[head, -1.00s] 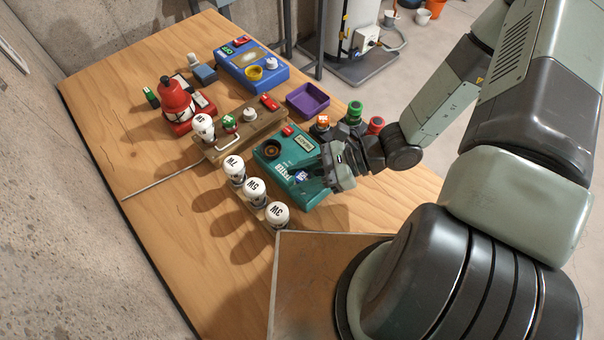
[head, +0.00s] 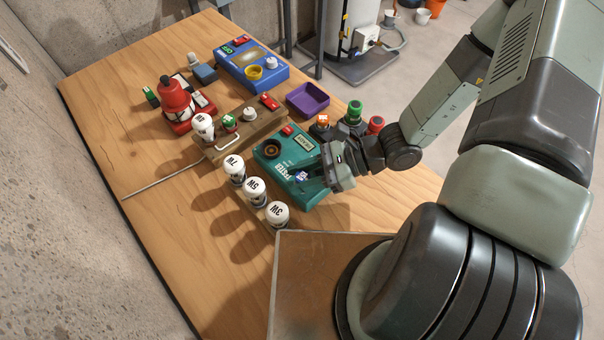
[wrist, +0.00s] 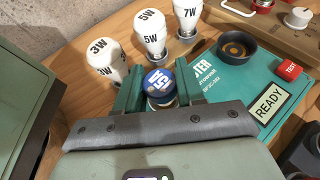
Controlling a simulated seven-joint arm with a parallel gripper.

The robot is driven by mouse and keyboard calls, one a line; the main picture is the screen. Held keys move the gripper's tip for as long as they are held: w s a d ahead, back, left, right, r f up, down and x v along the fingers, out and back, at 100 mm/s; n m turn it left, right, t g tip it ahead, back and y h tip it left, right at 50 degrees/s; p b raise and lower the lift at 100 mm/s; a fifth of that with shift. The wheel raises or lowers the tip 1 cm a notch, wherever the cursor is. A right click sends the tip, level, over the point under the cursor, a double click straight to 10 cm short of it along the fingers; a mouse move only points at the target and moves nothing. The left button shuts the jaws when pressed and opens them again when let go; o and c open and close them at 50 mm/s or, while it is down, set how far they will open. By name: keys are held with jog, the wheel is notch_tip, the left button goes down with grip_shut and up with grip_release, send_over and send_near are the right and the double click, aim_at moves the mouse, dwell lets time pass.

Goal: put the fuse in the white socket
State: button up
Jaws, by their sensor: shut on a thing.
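My gripper (wrist: 158,88) is shut on a small round thing with a blue top and white lettering, which I take as the fuse (wrist: 159,81). Its lower part looks pale. In the head view the fuse (head: 302,176) is a small blue spot at the fingertips of my gripper (head: 311,178), over the near end of the teal tester (head: 270,153). I cannot tell whether it touches the tester.
White bulbs marked 7W (head: 234,168), 5W (head: 255,190) and 3W (head: 277,213) stand close beside my gripper. Orange (head: 322,121), green (head: 354,109) and red (head: 376,123) topped things stand behind it. A purple tray (head: 308,99) lies farther back. The table's left front is clear.

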jog(key=shift+f, duration=0.45)
jog(key=o, duration=0.8)
jog(key=shift+c, duration=0.2)
jog(key=v, duration=1.1)
dwell(0.4)
